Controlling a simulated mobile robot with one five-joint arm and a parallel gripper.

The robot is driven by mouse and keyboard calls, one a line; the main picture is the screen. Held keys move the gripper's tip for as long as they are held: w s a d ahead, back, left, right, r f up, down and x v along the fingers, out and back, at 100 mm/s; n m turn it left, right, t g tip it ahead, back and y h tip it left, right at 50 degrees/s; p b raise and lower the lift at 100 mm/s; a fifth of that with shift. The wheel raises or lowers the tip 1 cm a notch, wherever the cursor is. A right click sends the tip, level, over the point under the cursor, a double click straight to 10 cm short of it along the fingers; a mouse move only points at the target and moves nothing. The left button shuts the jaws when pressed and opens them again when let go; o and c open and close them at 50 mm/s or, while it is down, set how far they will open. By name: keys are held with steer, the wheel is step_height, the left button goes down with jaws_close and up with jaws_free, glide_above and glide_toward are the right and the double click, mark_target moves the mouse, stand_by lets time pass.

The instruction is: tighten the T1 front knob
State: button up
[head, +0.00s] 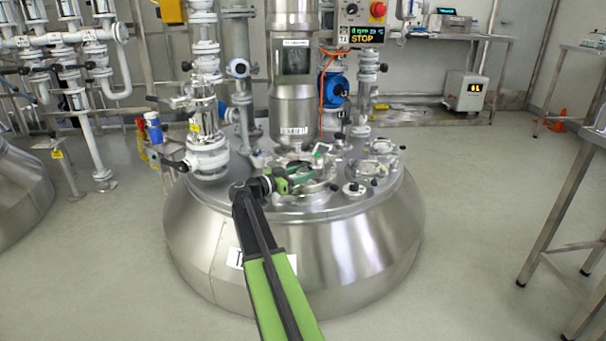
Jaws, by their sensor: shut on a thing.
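The T1 reactor (385,235) is a large, rounded steel vessel in the middle of the head view. A round hatch (318,188) with fittings around it sits on its top. My arm reaches up from the bottom edge to the front left of this hatch. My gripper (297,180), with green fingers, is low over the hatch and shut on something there. This is at the place of the front knob, which the fingers mostly hide. I cannot make out the knob's shape or how far it is turned.
A steel column (294,110) rises behind the hatch. White valve piping (207,150) stands to its left. A control box (361,22) reading STOP hangs above right. A steel table frame (556,205) is at the right. The floor beside the vessel is clear.

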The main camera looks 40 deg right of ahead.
steer(key=shift+w+r+m+g+y, duration=0.1)
steer(key=shift+m+g+y, duration=0.25)
steer(key=shift+m+g, duration=0.6)
steer(key=shift+w+r+m+g+y, duration=0.1)
steer(key=shift+m+g+y, duration=0.35)
steer(key=shift+g, duration=0.8)
steer(key=o, duration=1.4)
steer(key=shift+s+m+g, duration=0.15)
steer(key=shift+m+g, duration=0.15)
steer(key=shift+f, duration=0.1)
steer(key=shift+a, duration=0.1)
steer(key=v, duration=1.7)
